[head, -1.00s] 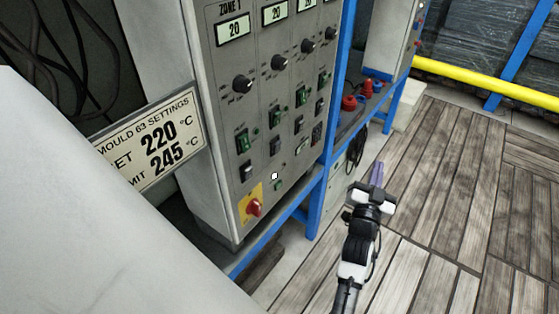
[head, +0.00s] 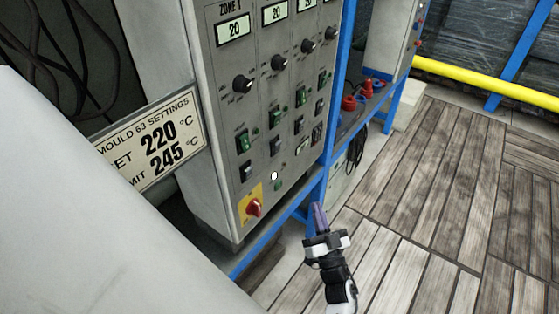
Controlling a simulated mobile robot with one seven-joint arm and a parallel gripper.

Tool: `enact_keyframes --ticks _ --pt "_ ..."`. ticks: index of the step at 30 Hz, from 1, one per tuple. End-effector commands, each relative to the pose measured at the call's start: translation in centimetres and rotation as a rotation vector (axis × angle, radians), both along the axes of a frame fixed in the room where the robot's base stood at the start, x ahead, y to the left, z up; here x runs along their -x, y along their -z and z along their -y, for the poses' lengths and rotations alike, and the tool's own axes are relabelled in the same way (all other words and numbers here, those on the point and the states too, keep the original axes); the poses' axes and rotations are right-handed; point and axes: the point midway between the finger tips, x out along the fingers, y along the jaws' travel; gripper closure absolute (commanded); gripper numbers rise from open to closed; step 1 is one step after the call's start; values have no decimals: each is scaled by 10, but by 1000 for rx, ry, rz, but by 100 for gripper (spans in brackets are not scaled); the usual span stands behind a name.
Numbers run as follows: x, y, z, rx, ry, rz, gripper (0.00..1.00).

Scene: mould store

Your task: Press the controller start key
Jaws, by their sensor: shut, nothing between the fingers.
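The grey controller (head: 222,160) stands at left centre of the head view, with zone displays, black knobs and rows of green and black switches. Low on its front is a small green key (head: 278,185), with a small white round spot (head: 274,176) just above it. No label is readable there, so I cannot tell for sure which is the start key. My gripper (head: 318,208) is shut and empty, with purple fingers pointing up. In the picture it is to the right of and below the green key, apart from the panel.
A red rotary switch (head: 254,207) on a yellow plate is lower left of the key. A blue frame (head: 268,240) runs along the controller's base. A settings sign (head: 155,150) juts out at left. Wooden floor (head: 440,190) at right is clear.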

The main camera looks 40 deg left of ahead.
Motion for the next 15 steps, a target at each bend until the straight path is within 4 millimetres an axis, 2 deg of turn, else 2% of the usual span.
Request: enact_keyframes --ticks 7,15 --pt "1 1 -9 -2 0 1 100" --pt "3 2 -45 -4 -1 2 100"
